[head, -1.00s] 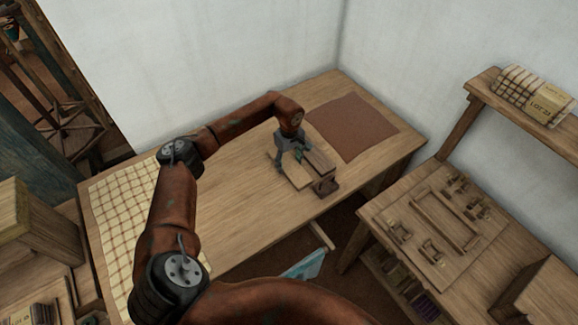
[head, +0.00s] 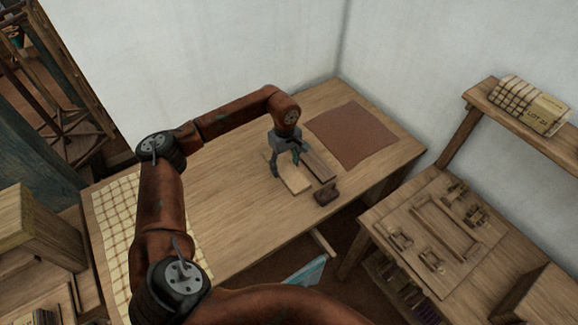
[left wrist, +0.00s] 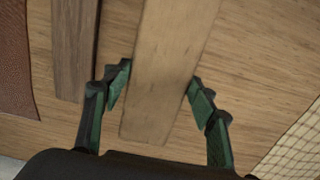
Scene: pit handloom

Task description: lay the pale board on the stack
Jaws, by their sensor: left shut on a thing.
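The pale board (head: 296,183) lies at the middle of the long table, beside a darker brown board (head: 319,166). My left gripper (head: 284,168) is over the pale board, one finger on each side. In the left wrist view the pale board (left wrist: 165,65) runs between the fingers of the left gripper (left wrist: 158,92), which is shut on it. The darker board (left wrist: 73,50) lies to the left there, apart from it. I cannot tell whether the darker board is one piece or a stack. My right gripper is not in view.
A small dark block (head: 326,195) sits near the table's front edge. A brown mat (head: 351,134) lies to the right, and a checked cloth (head: 118,225) at the left end. The table (head: 225,205) is bare between cloth and board. A side bench (head: 375,215) with wooden parts stands at right.

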